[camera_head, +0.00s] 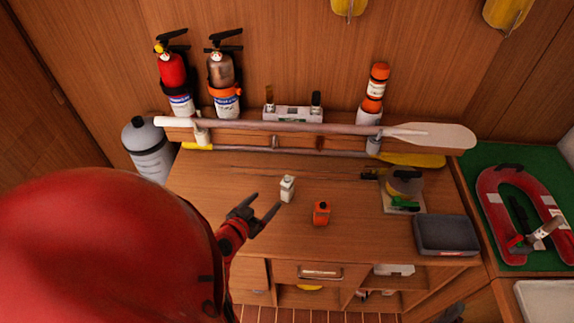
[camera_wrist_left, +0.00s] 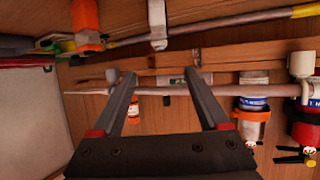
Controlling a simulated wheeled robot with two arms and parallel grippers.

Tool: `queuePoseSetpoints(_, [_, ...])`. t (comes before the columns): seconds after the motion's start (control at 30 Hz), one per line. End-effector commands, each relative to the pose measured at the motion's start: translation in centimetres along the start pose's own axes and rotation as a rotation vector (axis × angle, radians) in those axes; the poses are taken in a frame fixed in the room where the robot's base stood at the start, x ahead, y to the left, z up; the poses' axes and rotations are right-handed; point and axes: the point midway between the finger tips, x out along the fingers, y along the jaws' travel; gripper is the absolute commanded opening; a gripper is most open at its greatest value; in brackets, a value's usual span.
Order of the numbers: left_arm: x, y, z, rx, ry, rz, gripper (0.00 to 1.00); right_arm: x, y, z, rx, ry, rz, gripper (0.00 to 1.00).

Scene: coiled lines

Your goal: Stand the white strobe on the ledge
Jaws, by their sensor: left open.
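The white strobe (camera_head: 287,188), a small upright white block, stands on the wooden bench top (camera_head: 230,180). It also shows in the left wrist view (camera_wrist_left: 157,25), upside down at the top, beyond the fingertips. My left gripper (camera_head: 264,206) is open and empty, just left of and in front of the strobe, apart from it. In the left wrist view its two fingers (camera_wrist_left: 163,78) are spread with nothing between them. The ledge (camera_head: 245,140) runs along the back wall, above and behind the bench top. My right gripper is not in view.
An orange block (camera_head: 321,213) stands right of the strobe. A white paddle (camera_head: 300,128) runs along the ledge's front. Two extinguishers (camera_head: 175,80), a white box (camera_head: 292,113) and an orange-white cylinder (camera_head: 374,95) occupy the ledge. A grey case (camera_head: 445,235) lies on the bench's right.

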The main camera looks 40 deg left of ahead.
Motion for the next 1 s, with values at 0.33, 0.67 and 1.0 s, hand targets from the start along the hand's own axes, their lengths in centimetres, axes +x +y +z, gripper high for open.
queuePoseSetpoints(0.33, [7.1, 0.1, 0.7, -0.001, 0.013, 0.001, 0.78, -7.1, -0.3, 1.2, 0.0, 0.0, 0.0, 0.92])
queuePoseSetpoints(0.67, [10.9, -0.1, 0.3, -0.002, 0.008, -0.004, 0.78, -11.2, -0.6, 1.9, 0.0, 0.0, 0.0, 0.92])
queuePoseSetpoints(1.0, [12.9, 0.0, 0.2, -0.004, 0.006, -0.003, 0.78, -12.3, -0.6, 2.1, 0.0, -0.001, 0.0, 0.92])
